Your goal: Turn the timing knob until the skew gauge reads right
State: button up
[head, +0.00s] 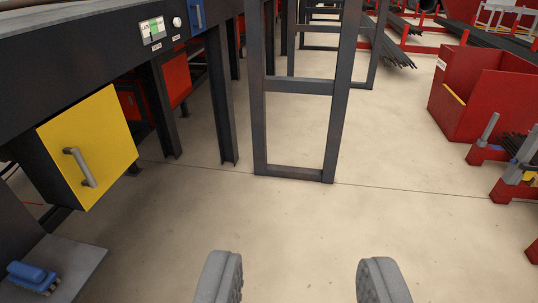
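A small white gauge (152,31) with a green band is on the dark machine beam at the upper left. Its pointer is too small to read, and so is the label below it. A round whitish knob (177,22) sits just right of the gauge, with a small label under it. I take these for the skew gauge and timing knob. My gripper (300,282) is at the bottom middle, its two grey fingers wide apart with only floor seen between them. It is well away from the knob, lower and to the right in the picture.
A yellow door (95,145) with a grey handle is below the beam. A blue box (197,14) is right of the knob. A dark upright frame (300,86) stands in the middle. A red bin (485,95) is at right. The near floor is clear.

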aim_at(177, 22)
jog(key=i, duration=1.3)
jog(key=u, duration=0.25)
jog(key=i, duration=1.75)
jog(key=u, duration=0.2)
